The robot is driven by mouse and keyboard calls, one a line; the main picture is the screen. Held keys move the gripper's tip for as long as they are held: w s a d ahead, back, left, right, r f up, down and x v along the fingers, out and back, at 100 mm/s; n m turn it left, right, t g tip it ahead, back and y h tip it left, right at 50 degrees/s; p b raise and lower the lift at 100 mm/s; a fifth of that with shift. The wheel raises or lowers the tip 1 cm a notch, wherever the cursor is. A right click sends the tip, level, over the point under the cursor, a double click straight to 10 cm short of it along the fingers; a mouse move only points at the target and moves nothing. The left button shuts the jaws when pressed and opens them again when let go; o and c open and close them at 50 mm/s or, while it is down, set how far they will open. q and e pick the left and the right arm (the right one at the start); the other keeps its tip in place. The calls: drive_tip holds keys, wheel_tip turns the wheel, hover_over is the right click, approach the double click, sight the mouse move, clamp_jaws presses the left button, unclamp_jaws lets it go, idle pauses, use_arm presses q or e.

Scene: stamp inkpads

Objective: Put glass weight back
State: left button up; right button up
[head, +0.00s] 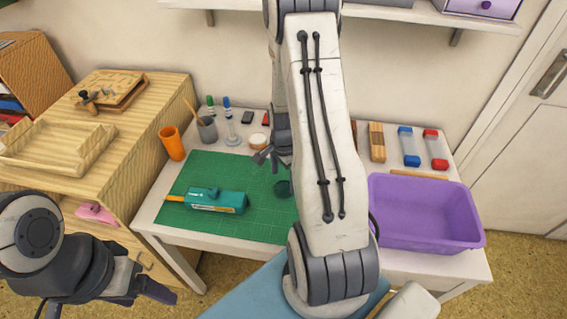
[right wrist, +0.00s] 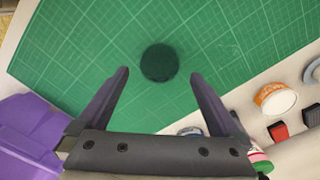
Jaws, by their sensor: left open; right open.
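A dark green round thing, which looks like the glass weight (head: 283,188), lies on the green cutting mat (head: 262,222), partly hidden by my right arm in the head view. In the right wrist view the weight (right wrist: 159,62) shows as a dark disc on the mat. My right gripper (head: 266,160) is open and empty, its fingers pointing down above the mat. In the right wrist view the weight appears between and just beyond the fingertips (right wrist: 159,74). My left gripper (head: 150,291) is open and empty at the lower left, off the table.
A teal box (head: 217,202) lies on the mat's left part. A purple bin (head: 425,213) stands at the table's right. An orange cup (head: 172,143), a pencil cup (head: 207,130) and an orange-sided roll (head: 258,141) stand behind the mat.

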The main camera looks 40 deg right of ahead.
sight(283, 186)
wheel_tip(283, 186, up, 8)
drive_tip(key=s+a+r+n, duration=0.1)
drive_tip(key=a+r+n, duration=0.3)
drive_tip(key=a+n, duration=0.45)
drive_tip(key=s+a+r+n, duration=0.2)
drive_tip(key=a+r+n, duration=0.25)
drive_tip(key=a, duration=0.75)
drive_tip(key=s+a+r+n+y, duration=0.1)
drive_tip(key=s+a+r+n, duration=0.2)
drive_tip(key=s+a+n, duration=0.7)
drive_tip(key=s+n, duration=0.3)
drive_tip(key=shift+s+a+r, duration=0.2)
drive_tip(key=shift+r, duration=0.15)
